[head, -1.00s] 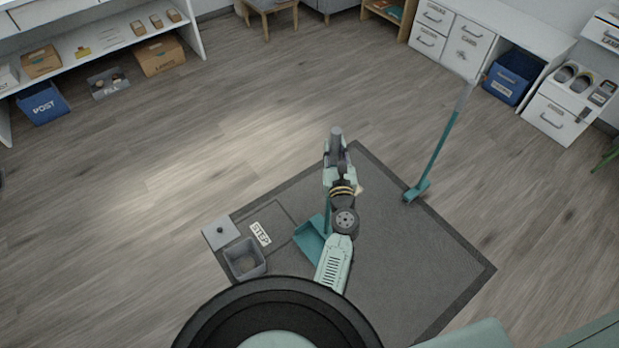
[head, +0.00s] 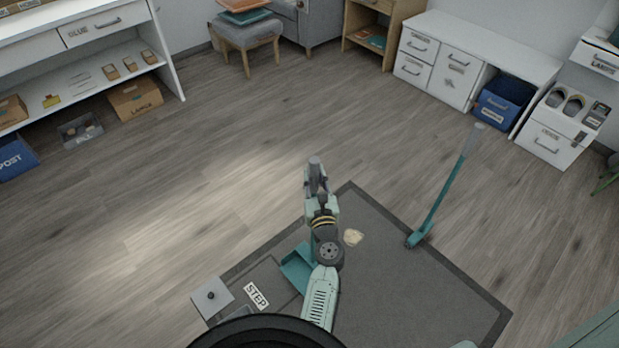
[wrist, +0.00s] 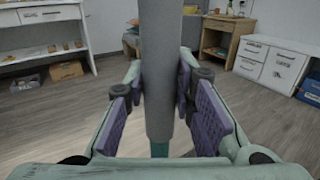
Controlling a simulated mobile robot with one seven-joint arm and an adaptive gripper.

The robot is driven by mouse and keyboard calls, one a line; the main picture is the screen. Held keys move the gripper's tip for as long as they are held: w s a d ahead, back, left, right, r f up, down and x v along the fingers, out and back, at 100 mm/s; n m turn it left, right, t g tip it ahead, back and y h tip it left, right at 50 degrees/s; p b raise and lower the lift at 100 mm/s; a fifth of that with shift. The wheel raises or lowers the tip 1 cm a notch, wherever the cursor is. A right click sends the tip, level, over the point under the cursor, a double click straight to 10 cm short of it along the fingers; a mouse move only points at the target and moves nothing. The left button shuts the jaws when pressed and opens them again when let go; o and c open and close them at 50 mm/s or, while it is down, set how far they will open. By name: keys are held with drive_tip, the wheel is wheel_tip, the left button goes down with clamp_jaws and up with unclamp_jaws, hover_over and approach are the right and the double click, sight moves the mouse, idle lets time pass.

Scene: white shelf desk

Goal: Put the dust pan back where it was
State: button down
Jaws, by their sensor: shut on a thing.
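The dust pan has a teal scoop (head: 297,268), partly hidden behind my arm, and a tall upright grey handle. My gripper (head: 318,187) is shut on this handle. In the wrist view the grey handle (wrist: 163,75) stands upright between the purple pads of my gripper (wrist: 165,108), with a bit of teal below. The scoop is over the dark grey mat (head: 400,290), close to the STEP label (head: 257,295). I cannot tell whether it touches the mat.
A teal broom (head: 447,195) with a grey handle top stands tilted at the mat's right edge. A small beige pile (head: 353,237) lies on the mat, right of my arm. A grey square lid (head: 212,296) is at lower left. The wood floor beyond is clear up to the shelves and drawers.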

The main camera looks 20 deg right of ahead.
sight(316, 188)
drive_tip(key=f+b, duration=0.3)
drive_tip(key=shift+s+f, duration=0.1)
drive_tip(key=shift+s, duration=0.15)
drive_tip(key=shift+w+f, duration=0.1)
drive_tip(key=shift+f, duration=0.1)
drive_tip(key=shift+r, duration=0.25)
drive_tip(key=shift+f, duration=0.15)
drive_tip(key=c, duration=1.3)
unclamp_jaws()
drive_tip(key=shift+f, duration=0.1)
drive_tip(key=shift+c, duration=0.2)
